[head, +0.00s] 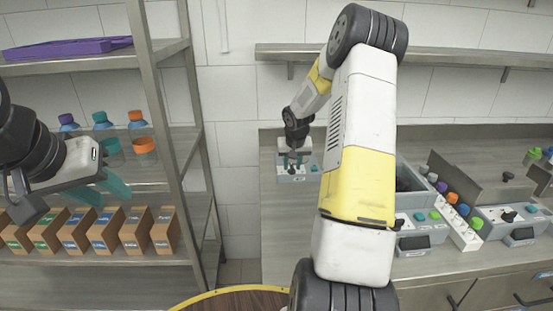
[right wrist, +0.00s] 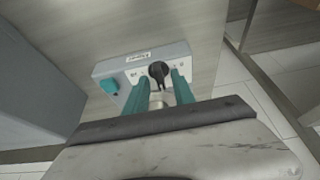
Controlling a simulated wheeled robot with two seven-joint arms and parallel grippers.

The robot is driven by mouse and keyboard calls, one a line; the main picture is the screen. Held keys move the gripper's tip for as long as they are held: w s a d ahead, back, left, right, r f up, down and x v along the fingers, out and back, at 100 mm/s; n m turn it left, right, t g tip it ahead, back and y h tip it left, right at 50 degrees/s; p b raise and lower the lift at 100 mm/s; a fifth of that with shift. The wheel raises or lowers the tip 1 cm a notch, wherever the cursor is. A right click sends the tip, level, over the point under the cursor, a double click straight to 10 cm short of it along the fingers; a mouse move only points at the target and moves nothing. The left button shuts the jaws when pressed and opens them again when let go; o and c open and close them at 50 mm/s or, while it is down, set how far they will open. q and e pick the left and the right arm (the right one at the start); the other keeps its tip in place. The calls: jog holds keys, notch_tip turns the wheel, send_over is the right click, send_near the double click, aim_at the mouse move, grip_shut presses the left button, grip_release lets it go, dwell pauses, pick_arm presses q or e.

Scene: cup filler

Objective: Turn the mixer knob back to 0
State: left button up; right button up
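A small grey control box (head: 300,178) stands at the left part of the counter, and it also shows in the right wrist view (right wrist: 187,52). Its black knob (right wrist: 158,70) is on the panel, with a pointer towards my gripper; the dial marks are too small to read. My right gripper (right wrist: 160,80) is at the panel with its teal fingers apart, one on each side of the knob. A narrow gap shows between fingers and knob. In the head view my right gripper (head: 295,158) partly covers the box. My left gripper (head: 112,192) is open and empty before the shelf.
A teal button (right wrist: 110,86) sits beside the knob. My right arm hides part of the counter (head: 275,225). Cardboard boxes (head: 105,232) and bottles fill the left shelf.

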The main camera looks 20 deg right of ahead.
grip_shut()
jog(key=shift+d+n, duration=0.1)
jog(key=shift+n, duration=0.2)
jog(key=n+y, duration=0.1)
jog(key=n, duration=0.2)
jog(key=shift+d+y, duration=0.15)
jog(key=shift+y, duration=0.15)
jog(key=n+y, duration=0.1)
jog(key=n, duration=0.2)
jog(key=shift+n, duration=0.3)
jog(key=n+y, duration=0.1)
jog(key=n, duration=0.1)
jog(key=n+g+y, duration=0.1)
jog(key=n, duration=0.2)
jog(key=shift+w+d+n, duration=0.1)
jog(key=shift+w+n, duration=0.05)
jog(key=shift+n, duration=0.15)
jog(key=n+g, duration=0.1)
jog(key=n, duration=0.1)
jog(key=n+g, duration=0.1)
jog(key=n, duration=0.1)
jog(key=shift+w+d+n+y, duration=0.1)
jog(key=shift+n+y, duration=0.3)
